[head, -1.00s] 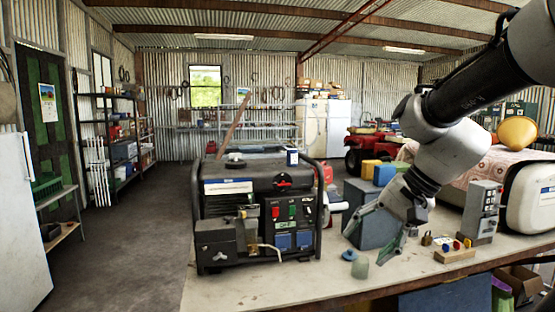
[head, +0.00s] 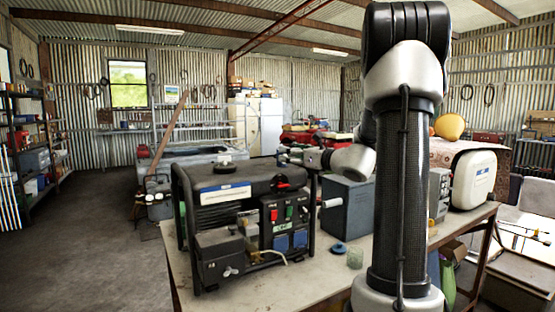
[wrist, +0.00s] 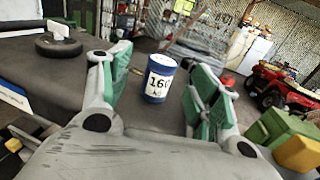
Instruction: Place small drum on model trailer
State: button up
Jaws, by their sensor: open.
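The small drum (wrist: 160,78) is a blue can with a white band marked with "160". In the wrist view it stands upright on the dark generator top, between and just beyond my fingers. My gripper (wrist: 159,60) is open, with a grey-green finger on each side of the drum and gaps visible. In the head view my wrist reaches over the right end of the generator (head: 245,205). I cannot make out the drum or fingertips clearly there. I cannot identify the model trailer in either current view; my arm hides part of the bench.
A round black cap (wrist: 60,46) rises from the generator top left of my gripper. A green box (wrist: 284,128) and a yellow box (wrist: 300,153) are at the right.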

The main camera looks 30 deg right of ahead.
jog(key=x, duration=0.5)
jog(key=shift+w+d+f, duration=0.1)
jog(key=shift+w+f, duration=0.1)
jog(key=shift+w, duration=0.1)
jog(key=c, duration=1.2)
jog(key=shift+c, duration=0.2)
